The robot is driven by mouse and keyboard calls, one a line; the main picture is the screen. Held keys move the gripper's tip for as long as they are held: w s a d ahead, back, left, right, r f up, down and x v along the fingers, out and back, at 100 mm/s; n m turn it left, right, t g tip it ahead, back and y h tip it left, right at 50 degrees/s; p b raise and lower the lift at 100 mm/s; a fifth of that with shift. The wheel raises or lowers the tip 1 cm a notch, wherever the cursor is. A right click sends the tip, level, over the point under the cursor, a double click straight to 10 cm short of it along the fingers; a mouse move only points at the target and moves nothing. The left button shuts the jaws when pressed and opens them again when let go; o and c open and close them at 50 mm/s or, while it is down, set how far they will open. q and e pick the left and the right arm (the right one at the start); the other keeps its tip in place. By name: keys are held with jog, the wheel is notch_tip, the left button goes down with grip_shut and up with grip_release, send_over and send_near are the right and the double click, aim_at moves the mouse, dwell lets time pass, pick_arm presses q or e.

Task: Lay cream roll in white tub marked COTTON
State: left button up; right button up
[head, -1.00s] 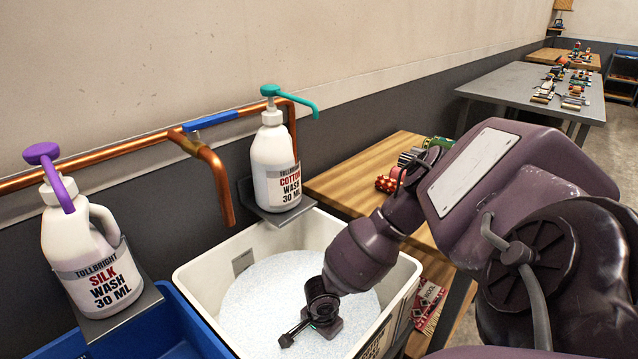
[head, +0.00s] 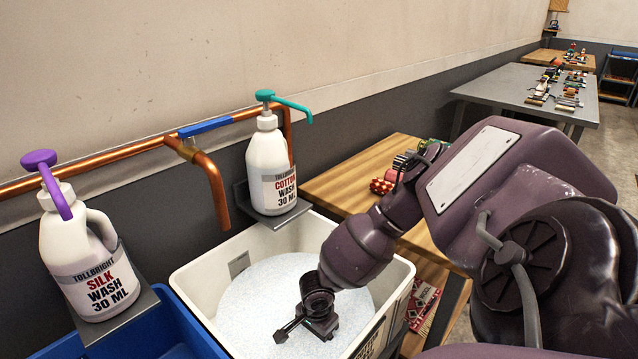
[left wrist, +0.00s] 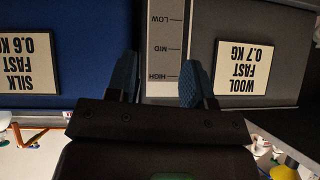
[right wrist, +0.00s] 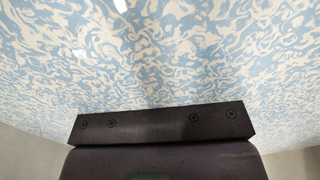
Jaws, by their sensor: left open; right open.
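The white tub (head: 190,283) stands below the COTTON wash bottle and holds pale, speckled suds or water (head: 262,290). A label on its near right wall is cut off and too small to read. My right gripper (head: 303,332) points down inside the tub, low over the pale surface, open. The right wrist view shows only a blue and cream swirled surface (right wrist: 160,60) close below, with no fingers visible. I cannot make out the cream roll in any view. My left gripper (left wrist: 160,82) is open and empty, above the SILK tub (left wrist: 70,75) and WOOL tub (left wrist: 250,35).
The SILK pump bottle (head: 90,255) and COTTON pump bottle (head: 272,165) sit on wall shelves by a copper pipe (head: 215,185). A wooden table (head: 345,185) with small rolls stands right behind the tub. A grey table (head: 510,88) stands farther back.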

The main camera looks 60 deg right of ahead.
notch_tip(320, 180, up, 9)
jog(key=shift+w+f+p, duration=0.1)
jog(key=shift+f+p, duration=0.1)
jog(key=shift+p, duration=1.05)
jog(key=shift+r, duration=0.65)
